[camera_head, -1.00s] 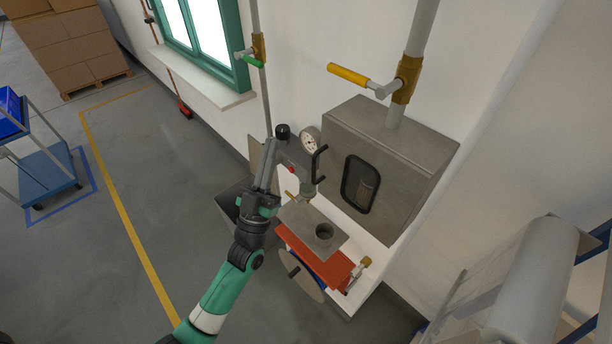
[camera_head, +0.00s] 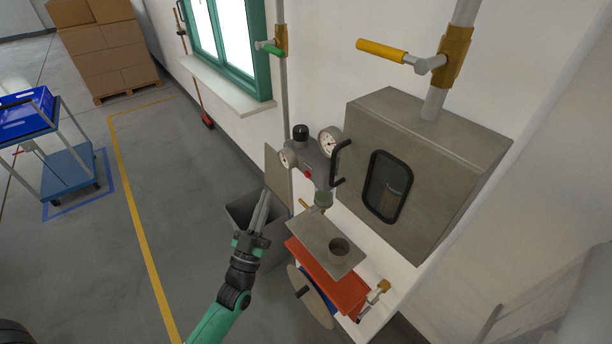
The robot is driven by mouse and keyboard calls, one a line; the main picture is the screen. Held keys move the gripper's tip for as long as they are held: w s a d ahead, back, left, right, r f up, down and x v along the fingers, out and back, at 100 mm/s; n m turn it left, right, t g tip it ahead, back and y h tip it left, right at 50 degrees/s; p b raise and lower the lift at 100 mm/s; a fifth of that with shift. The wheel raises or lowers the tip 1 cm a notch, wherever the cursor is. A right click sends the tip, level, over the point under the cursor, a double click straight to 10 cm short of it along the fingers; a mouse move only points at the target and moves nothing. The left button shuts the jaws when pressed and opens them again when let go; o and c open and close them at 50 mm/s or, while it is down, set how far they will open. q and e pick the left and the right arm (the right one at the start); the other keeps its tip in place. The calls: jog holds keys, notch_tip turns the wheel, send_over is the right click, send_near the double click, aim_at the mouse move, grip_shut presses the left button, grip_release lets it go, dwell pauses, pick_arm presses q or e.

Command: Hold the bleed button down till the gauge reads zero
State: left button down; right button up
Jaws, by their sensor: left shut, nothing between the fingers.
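A small red button (camera_head: 307,173) sits on the grey unit (camera_head: 318,158) at the wall, probably the bleed button. A small round gauge (camera_head: 288,158) is just left of it, and a larger white-faced gauge (camera_head: 329,141) is above right. Both needles are too small to read surely. My left gripper (camera_head: 266,193) is shut and empty, pointing up. In the picture its tips are below and left of the red button, apart from it and in front of the grey bin. My right gripper is not in view.
A grey cabinet (camera_head: 440,150) with a dark window stands right of the gauges. A black handle (camera_head: 338,160) stands close to the larger gauge. An open grey bin (camera_head: 240,212) is behind my gripper.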

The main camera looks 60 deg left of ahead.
pick_arm(q)
jog(key=b, duration=0.2)
send_near(307, 174)
jog(key=a+r, duration=0.4)
jog(key=shift+w+a, duration=0.2)
jog(key=shift+w, duration=0.9)
jog(key=shift+b, duration=0.3)
dwell(0.5)
jog(key=shift+w+a, duration=0.1)
jog(key=shift+w, duration=0.3)
jog(key=shift+w+b, duration=0.35)
jog(key=shift+w, duration=0.05)
dwell(4.3)
